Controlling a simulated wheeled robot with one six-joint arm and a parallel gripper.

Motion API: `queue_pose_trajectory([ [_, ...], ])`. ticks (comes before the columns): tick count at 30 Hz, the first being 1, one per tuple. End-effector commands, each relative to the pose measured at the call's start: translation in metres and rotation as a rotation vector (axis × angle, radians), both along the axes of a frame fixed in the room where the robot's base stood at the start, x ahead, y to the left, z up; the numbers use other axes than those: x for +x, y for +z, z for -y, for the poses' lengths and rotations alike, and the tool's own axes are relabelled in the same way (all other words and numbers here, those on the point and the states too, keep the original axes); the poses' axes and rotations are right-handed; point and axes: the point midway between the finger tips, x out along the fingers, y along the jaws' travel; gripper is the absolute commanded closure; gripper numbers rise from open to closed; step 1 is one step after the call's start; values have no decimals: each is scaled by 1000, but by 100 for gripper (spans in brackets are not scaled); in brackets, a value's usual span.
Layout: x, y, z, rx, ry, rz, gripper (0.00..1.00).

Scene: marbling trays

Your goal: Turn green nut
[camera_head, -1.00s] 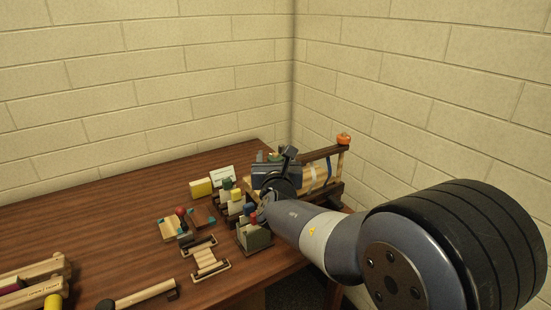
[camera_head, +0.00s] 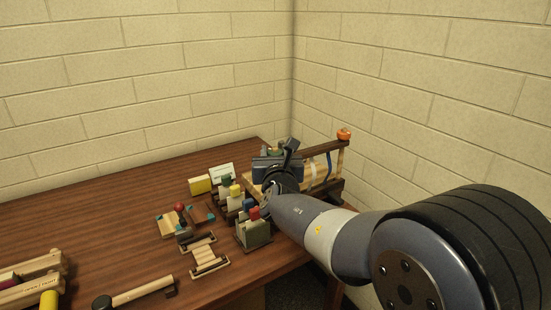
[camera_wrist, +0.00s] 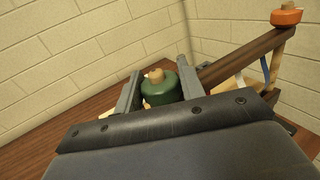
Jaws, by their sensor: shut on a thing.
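The green nut (camera_wrist: 161,88) shows in the wrist view as a dark green round piece with a pale wooden stub on top. My gripper (camera_wrist: 157,90) has one finger on each side of it and is shut on it. In the head view my gripper (camera_head: 272,160) is at the far right of the table, over the wooden frame. The nut is mostly hidden by my gripper there.
An orange knob (camera_head: 344,134) tops the frame's post, close to the right wall; it also shows in the wrist view (camera_wrist: 286,17). Blocks with coloured tops, including a yellow block (camera_head: 200,185), stand left of my arm. A small wooden rack (camera_head: 208,254) lies nearer. The table's left middle is clear.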

Motion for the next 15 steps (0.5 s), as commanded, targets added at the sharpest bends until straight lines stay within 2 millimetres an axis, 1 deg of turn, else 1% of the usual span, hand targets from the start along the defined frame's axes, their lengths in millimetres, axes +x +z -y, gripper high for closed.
queue_pose_trajectory([
  [1, 1, -3, -1, 4, 10, 6, 85],
  [15, 3, -6, -1, 5, 115, 8, 85],
])
